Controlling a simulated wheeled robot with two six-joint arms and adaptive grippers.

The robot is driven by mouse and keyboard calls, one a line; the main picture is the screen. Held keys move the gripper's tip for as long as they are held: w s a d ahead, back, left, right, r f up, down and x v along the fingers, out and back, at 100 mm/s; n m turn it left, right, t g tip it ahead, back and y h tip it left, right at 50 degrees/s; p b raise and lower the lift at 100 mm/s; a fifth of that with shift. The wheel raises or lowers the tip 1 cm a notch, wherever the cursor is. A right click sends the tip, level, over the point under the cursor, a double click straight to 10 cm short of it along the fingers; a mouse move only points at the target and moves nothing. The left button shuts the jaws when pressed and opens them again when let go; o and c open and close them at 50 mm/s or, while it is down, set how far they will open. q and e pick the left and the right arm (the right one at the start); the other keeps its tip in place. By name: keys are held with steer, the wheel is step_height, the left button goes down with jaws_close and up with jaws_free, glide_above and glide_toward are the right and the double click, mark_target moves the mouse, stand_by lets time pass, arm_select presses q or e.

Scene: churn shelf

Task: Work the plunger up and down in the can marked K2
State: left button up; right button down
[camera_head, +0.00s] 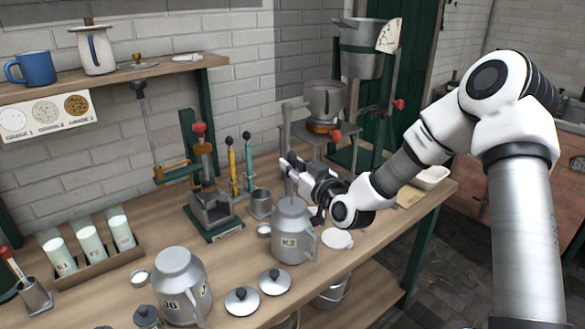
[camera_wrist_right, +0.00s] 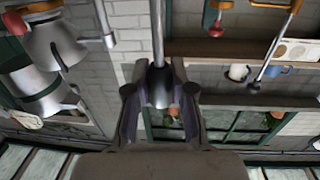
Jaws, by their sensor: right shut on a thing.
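The can marked K2 (camera_head: 293,240) is a grey metal can with a side handle. It stands upright on the bench near the middle of the head view. My right gripper (camera_head: 291,167) is above the can's mouth and shut on the plunger. In the right wrist view the plunger's thin rod (camera_wrist_right: 157,35) runs to a dark rounded knob between the two fingers (camera_wrist_right: 159,95). In the head view the rod drops below the fingers to the can; its lower end is hidden inside. My left gripper is not in view.
A second can (camera_head: 180,283) stands at the front left, with two lids (camera_head: 274,281) (camera_head: 242,300) to its right. A white disc (camera_head: 338,239) lies right of K2. A green-based press (camera_head: 210,205) and a small cup (camera_head: 261,203) stand behind left. A tube rack (camera_head: 95,270) is at left.

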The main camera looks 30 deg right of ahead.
step_height(320, 180, up, 14)
steer(key=p, duration=1)
steer(key=shift+r, duration=0.1)
stand_by(1.4)
